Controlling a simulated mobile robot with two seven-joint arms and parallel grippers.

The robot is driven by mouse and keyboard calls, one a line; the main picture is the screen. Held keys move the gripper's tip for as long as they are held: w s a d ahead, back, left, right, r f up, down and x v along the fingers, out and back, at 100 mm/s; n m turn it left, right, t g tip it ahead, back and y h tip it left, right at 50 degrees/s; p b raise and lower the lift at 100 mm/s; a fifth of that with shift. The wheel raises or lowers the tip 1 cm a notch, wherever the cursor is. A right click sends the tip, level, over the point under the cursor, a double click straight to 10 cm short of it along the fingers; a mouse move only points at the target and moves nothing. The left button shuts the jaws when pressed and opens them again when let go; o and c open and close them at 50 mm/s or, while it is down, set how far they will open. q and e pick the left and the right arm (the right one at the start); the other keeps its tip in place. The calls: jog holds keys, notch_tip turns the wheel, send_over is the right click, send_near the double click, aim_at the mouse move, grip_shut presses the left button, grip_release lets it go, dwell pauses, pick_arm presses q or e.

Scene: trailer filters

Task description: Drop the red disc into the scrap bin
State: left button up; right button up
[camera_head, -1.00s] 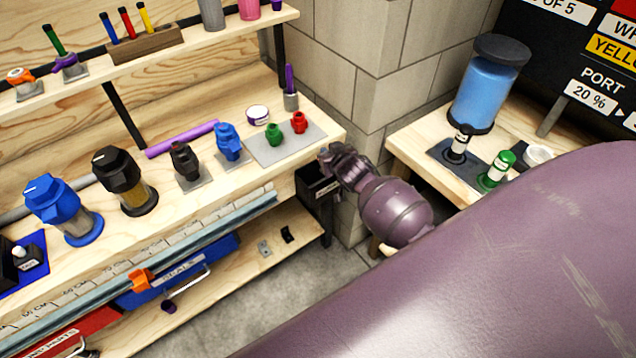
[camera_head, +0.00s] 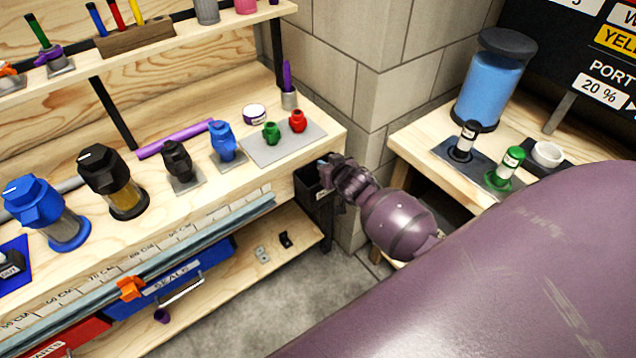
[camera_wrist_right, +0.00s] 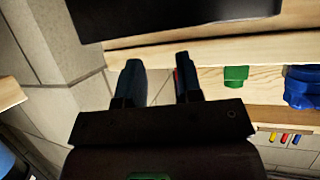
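No red disc can be made out in either view. The black scrap bin (camera_head: 308,187) hangs at the right end of the bench, partly hidden by my right gripper. A dark box, seemingly this bin (camera_wrist_right: 180,12), crosses the top of the right wrist view. My right gripper (camera_head: 328,166) is right beside the bin's top in the head view. In the wrist view its two fingers (camera_wrist_right: 158,80) stand apart, with wall and wood showing between them and nothing held. The bin's inside is hidden. My left gripper is out of view.
A red fitting (camera_head: 298,121) and a green fitting (camera_head: 271,133) stand on a grey plate near the bench's right end. A blue fitting (camera_head: 222,141) stands left of them. A blue canister (camera_head: 492,85) is on the right-hand table. Bare floor lies below.

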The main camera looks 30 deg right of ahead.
jog(key=shift+o, duration=0.8)
jog(key=p+v, duration=0.2)
jog(key=v, duration=0.8)
jog(key=shift+s+r, duration=0.15)
jog(key=shift+s, duration=0.2)
jog(key=shift+a, duration=0.15)
jog(key=shift+n, duration=0.3)
